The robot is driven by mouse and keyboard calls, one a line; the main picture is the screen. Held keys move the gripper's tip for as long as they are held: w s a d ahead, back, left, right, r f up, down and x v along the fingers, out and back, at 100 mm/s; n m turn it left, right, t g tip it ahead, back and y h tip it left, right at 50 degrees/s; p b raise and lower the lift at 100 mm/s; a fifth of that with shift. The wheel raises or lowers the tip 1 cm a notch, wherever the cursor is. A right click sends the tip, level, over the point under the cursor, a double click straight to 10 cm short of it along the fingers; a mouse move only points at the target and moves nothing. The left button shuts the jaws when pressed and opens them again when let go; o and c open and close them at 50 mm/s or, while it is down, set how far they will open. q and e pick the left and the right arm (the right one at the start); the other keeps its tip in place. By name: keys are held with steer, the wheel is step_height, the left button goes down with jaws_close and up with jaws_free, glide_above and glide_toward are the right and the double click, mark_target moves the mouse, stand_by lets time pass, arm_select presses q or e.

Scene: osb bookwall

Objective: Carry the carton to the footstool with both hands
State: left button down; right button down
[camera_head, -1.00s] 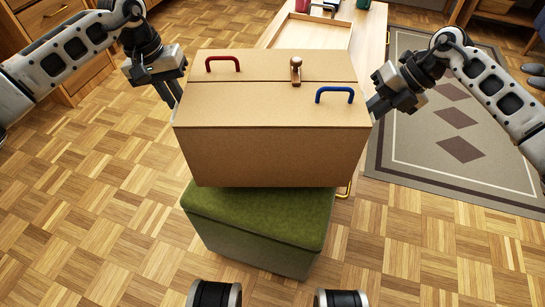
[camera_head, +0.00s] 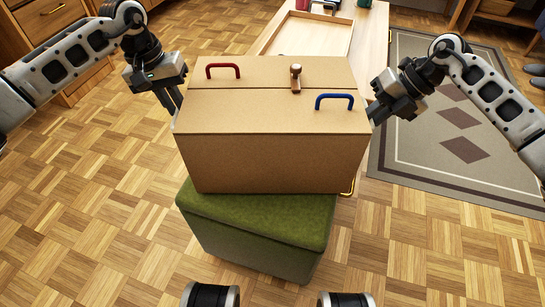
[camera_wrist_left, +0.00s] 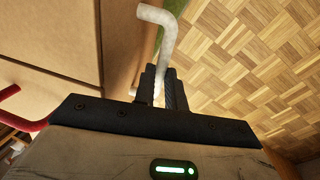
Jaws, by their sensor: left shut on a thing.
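The brown cardboard carton (camera_head: 270,160) is held level between my two arms, over the far part of the green-topped footstool (camera_head: 255,220). I cannot tell whether its underside touches the cushion. My left gripper (camera_head: 173,106) is at the carton's left side. In the left wrist view, its fingers (camera_wrist_left: 163,85) are shut on a white bent handle (camera_wrist_left: 168,40) beside the carton wall (camera_wrist_left: 60,40). My right gripper (camera_head: 373,113) is at the carton's right side; its fingertips are mostly hidden, so its grip does not show.
A red handle (camera_head: 223,71), a blue handle (camera_head: 334,101) and a brown knob (camera_head: 296,78) are on the carton's top. Behind it stands a low wooden table (camera_head: 370,45) with a tray (camera_head: 318,33). A patterned rug (camera_head: 425,150) lies right; parquet floor is clear left.

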arm_select(q)
steer(key=shift+w+f, duration=0.15)
arm_select(e)
steer(key=shift+w+f, duration=0.1)
steer(key=shift+w, duration=0.05)
arm_select(q)
steer(key=c, duration=1.8)
jaws_free()
steer(key=shift+a+f+b, duration=0.1)
steer(key=shift+f+b, duration=0.2)
steer(key=shift+b, duration=0.05)
arm_select(e)
steer(key=c, duration=1.8)
jaws_free()
steer(key=shift+f, duration=0.35)
arm_select(q)
steer(key=o, duration=0.3)
steer(key=shift+r, duration=0.15)
arm_select(e)
steer(key=o, duration=0.3)
steer(key=shift+r, duration=0.15)
arm_select(q)
steer(key=shift+o, duration=0.2)
arm_select(e)
steer(key=shift+o, duration=0.2)
steer(key=shift+a, duration=0.1)
arm_select(q)
steer(key=shift+r, duration=0.1)
arm_select(e)
steer(key=shift+r, duration=0.1)
